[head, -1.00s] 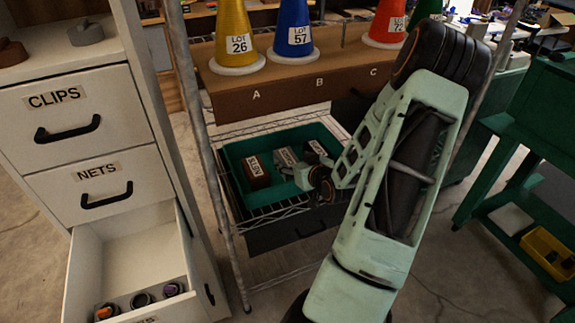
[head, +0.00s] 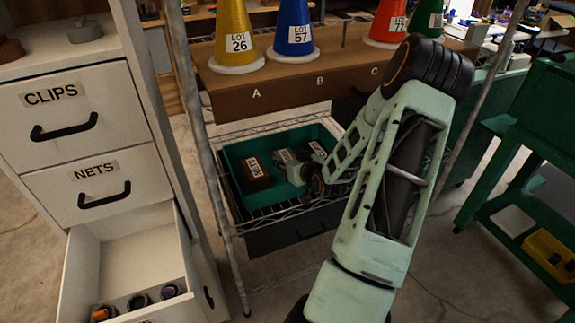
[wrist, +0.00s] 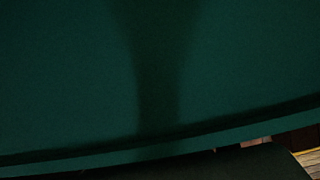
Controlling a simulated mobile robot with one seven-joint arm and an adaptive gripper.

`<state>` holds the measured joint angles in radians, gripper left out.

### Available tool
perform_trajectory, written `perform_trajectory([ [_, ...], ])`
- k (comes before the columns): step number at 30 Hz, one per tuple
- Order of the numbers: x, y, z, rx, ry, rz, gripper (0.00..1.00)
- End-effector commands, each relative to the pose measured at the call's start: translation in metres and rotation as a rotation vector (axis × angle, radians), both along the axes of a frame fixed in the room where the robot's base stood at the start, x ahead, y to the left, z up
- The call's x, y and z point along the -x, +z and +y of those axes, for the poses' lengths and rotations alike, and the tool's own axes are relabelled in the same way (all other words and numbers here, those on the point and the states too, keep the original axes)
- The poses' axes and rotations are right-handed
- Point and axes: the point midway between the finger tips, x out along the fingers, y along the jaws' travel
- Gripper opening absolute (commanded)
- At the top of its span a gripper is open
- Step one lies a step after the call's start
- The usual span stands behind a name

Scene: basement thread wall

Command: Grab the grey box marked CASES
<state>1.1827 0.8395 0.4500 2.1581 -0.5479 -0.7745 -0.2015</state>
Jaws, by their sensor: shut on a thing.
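The grey box (head: 283,156), with a white label too small to read, is in the green tray (head: 235,148) in the head view. A brown box (head: 256,172) is on its left and a dark box (head: 317,148) on its right, both labelled. My gripper (head: 288,169) is down in the tray at the grey box and appears shut on it. Its fingertips are largely hidden by the wrist and the box.
The tray sits on a wire shelf under a brown ledge (head: 290,92) bearing several cones. A grey post (head: 205,150) stands at the left. A white cabinet (head: 60,150) has its lower drawer open. A green cart (head: 530,130) stands at the right.

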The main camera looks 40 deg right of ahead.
Motion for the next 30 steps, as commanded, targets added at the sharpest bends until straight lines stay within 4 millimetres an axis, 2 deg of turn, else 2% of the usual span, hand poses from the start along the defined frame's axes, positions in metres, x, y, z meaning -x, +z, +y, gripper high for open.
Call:
perform_trajectory([
  [11,0.0,0.005,0.0,0.001,0.0,-0.001,0.17],
  [16,0.0,0.021,0.0,0.001,0.0,-0.002,0.17],
  [19,-0.001,0.037,0.0,0.003,0.001,-0.002,0.17],
  [28,0.042,0.103,0.032,0.002,0.001,-0.001,0.17],
  [30,0.056,0.103,0.044,0.0,0.0,0.002,0.17],
])
